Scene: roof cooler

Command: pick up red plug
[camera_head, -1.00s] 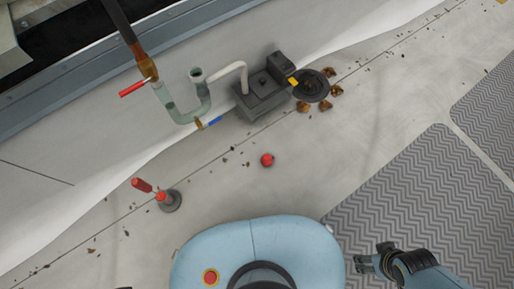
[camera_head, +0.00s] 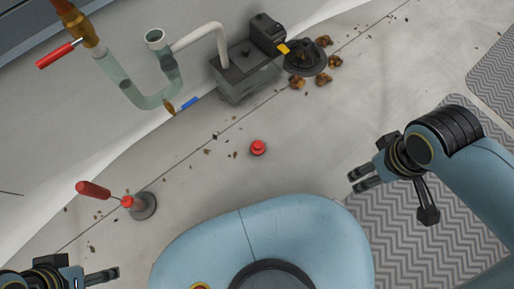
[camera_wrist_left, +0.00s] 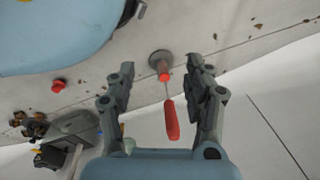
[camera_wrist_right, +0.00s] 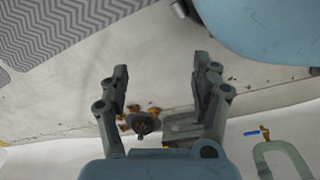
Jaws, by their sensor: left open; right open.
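The red plug (camera_head: 258,147) is a small round red piece on the pale roof surface, in front of my body. It also shows at the left in the left wrist view (camera_wrist_left: 58,85). My left gripper (camera_head: 110,276) is open and empty at the lower left of the head view, well away from the plug. In its wrist view, the left gripper (camera_wrist_left: 160,80) has a red-topped post and a red-handled tool between its fingers, apart from them. My right gripper (camera_head: 358,182) is open and empty, to the right of the plug. It shows in its own view (camera_wrist_right: 158,75).
A grey pump box (camera_head: 245,75), a dark drain (camera_head: 305,60) with brown leaves and a clear bent pipe (camera_head: 140,95) lie beyond. Grey patterned mats (camera_head: 400,225) lie right.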

